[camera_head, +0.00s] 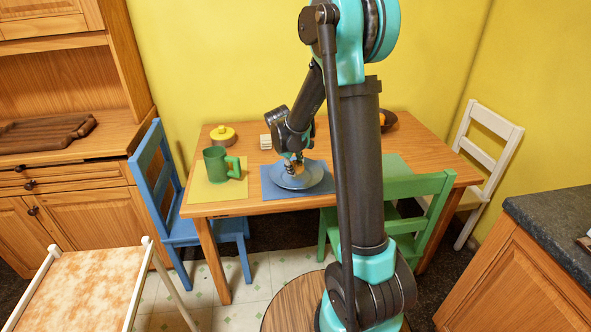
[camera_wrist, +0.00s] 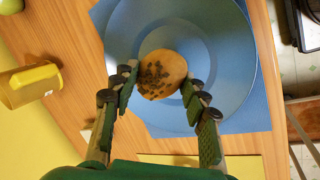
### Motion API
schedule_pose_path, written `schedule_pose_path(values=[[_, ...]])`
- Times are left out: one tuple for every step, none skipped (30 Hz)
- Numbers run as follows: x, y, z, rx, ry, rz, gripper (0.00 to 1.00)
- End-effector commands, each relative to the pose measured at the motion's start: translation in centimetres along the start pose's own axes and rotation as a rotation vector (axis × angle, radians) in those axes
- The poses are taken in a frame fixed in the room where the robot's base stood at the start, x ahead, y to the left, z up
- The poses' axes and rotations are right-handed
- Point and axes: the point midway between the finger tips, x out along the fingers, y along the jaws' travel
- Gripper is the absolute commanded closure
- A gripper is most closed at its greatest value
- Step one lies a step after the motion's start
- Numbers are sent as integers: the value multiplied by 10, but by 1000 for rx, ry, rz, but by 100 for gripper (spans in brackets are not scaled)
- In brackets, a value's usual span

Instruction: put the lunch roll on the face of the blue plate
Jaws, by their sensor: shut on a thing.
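The lunch roll (camera_wrist: 162,73) is a round tan bun with dark specks on top, seen in the wrist view. My gripper (camera_wrist: 160,84) has its two fingers closed on opposite sides of it. The blue plate (camera_wrist: 220,52) lies beneath, and the roll shows over its face, toward the lower left of the plate. I cannot tell whether the roll touches the plate. In the head view my gripper (camera_head: 293,167) points down over the blue plate (camera_head: 297,181), low and close to its face. The roll is hard to make out there.
The plate lies on a blue mat (camera_head: 270,192). A green mug (camera_head: 214,164) stands on a yellow mat (camera_head: 205,195) to the left. A yellow lidded pot (camera_head: 223,136) and a small pale box (camera_head: 265,142) stand behind. A green chair (camera_head: 437,184) is at the table's front.

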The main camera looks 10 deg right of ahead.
Motion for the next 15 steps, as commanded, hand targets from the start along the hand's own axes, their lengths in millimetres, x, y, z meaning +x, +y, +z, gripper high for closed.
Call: schedule_pose_path(values=[[7, -3, 0, 0, 0, 0, 84], [10, -4, 0, 0, 0, 0, 84], [14, -6, 0, 0, 0, 0, 84], [15, -7, 0, 0, 0, 0, 84], [17, -7, 0, 0, 0, 0, 84], [18, -8, 0, 0, 0, 0, 84], [18, -8, 0, 0, 0, 0, 84], [18, -8, 0, 0, 0, 0, 84], [18, -8, 0, 0, 0, 0, 84], [18, -8, 0, 0, 0, 0, 84], [18, -8, 0, 0, 0, 0, 84], [17, -8, 0, 0, 0, 0, 84], [18, -8, 0, 0, 0, 0, 84], [18, -8, 0, 0, 0, 0, 84], [19, -8, 0, 0, 0, 0, 84]])
